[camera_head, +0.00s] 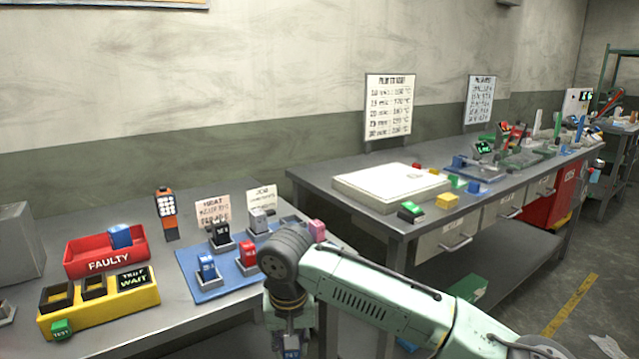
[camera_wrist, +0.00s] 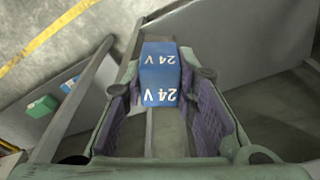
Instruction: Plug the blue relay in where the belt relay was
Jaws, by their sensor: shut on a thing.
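My gripper (camera_wrist: 165,125) is shut on a blue relay (camera_wrist: 160,75) marked 24 V, which shows between its two finger pads in the wrist view. My arm hides part of the mat, and I cannot tell which socket is the belt one.
A red FAULTY bin (camera_head: 78,266) holds another blue relay (camera_head: 120,236). A yellow tester (camera_head: 105,310) with two dark sockets, a WAIT screen and a green button stands in front. An orange meter (camera_head: 166,212) and two cards stand behind the mat. A second bench (camera_head: 340,212) is at right.

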